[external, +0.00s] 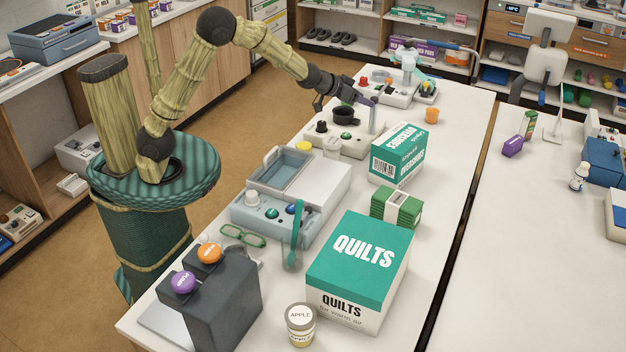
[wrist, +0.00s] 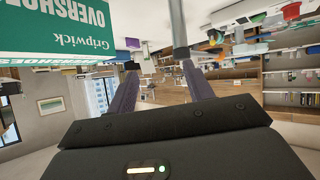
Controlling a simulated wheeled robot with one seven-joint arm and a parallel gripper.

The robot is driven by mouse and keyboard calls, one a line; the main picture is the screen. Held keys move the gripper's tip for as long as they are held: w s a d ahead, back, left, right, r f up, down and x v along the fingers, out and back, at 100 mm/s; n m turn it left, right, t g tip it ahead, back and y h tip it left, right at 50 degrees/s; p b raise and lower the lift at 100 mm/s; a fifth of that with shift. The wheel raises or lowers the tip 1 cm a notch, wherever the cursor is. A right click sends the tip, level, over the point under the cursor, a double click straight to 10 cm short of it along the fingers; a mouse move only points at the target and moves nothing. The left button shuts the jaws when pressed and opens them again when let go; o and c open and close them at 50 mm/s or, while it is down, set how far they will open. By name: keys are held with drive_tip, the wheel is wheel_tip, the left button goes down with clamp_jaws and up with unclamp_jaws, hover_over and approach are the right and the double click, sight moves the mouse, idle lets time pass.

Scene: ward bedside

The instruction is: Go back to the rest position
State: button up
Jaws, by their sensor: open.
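My gripper (external: 366,93) is at the end of my outstretched arm, above the white device with a black cup (external: 343,115) and an upright grey post (external: 374,118). In the wrist view my gripper (wrist: 160,68) has its two fingers apart with nothing held between them. A grey post (wrist: 179,30) shows beyond the fingertips there, near the right finger. I cannot tell whether a finger touches it. The green and white overshoes box (external: 398,155) stands just right of the device. It shows upside down in the wrist view (wrist: 60,30).
A quilts box (external: 360,262), green packs (external: 397,208), a grey-blue tray machine (external: 290,190), a dark block with push buttons (external: 222,300) and an apple jar (external: 301,325) crowd the near table. An orange cup (external: 432,115) stands beyond.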

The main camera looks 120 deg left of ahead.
drive_tip(key=d+m+h+p, duration=0.3)
drive_tip(key=d+h, duration=0.1)
drive_tip(key=d, duration=1.3)
drive_tip(key=s+d+m+g+h+p, duration=0.2)
drive_tip(key=s+d, duration=0.6)
drive_tip(key=d, duration=0.5)
drive_tip(key=s+d+m+g+h+p, duration=0.2)
drive_tip(key=s+d+m, duration=0.3)
drive_tip(key=d, duration=0.9)
drive_tip(key=s+g, duration=0.1)
drive_tip(key=s, duration=0.2)
drive_tip(key=shift+d+r+m+h+p, duration=0.25)
drive_tip(key=shift+m+h+p, duration=0.05)
drive_tip(key=shift+h+p, duration=0.1)
